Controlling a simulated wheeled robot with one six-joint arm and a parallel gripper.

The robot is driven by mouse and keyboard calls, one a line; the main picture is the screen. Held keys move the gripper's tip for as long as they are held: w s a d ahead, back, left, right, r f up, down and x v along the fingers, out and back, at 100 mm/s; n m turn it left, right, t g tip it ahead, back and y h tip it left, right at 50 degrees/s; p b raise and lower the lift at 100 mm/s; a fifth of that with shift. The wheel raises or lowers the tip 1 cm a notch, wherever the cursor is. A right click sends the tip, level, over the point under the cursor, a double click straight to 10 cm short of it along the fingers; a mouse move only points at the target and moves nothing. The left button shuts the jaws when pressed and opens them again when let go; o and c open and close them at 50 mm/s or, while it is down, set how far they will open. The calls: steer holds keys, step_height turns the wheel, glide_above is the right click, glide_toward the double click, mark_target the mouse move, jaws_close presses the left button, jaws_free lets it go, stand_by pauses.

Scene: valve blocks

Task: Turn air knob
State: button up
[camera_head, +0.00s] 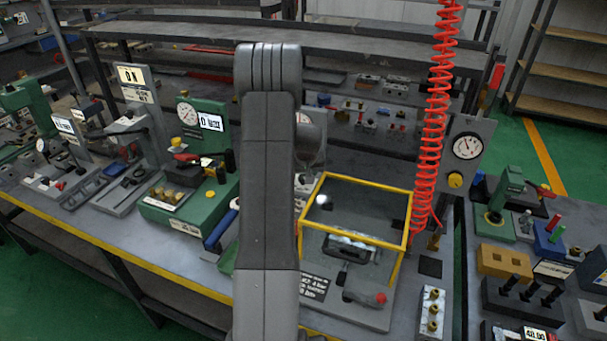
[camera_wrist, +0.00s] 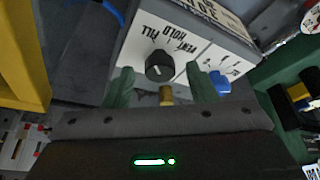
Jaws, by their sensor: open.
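The panel is marked FILL, HOLD and VENT, seen upside down. My gripper (camera_wrist: 158,72) is open, with one green finger to the left of the knob and one to the right. Gaps show between fingers and knob, so it is not gripped. Whether the fingertips reach the knob's depth I cannot tell. A brass-coloured part (camera_wrist: 166,95) shows below the knob. In the head view my arm hides the knob and my gripper.
A blue knob (camera_wrist: 218,80) is close to my right finger. In the head view, a yellow-framed clear box (camera_head: 411,215), a red coiled hose (camera_head: 432,120) and a gauge panel (camera_head: 467,150) stand right of my arm. A green gauge block (camera_head: 200,125) is left.

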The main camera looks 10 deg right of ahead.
steer(key=c, duration=1)
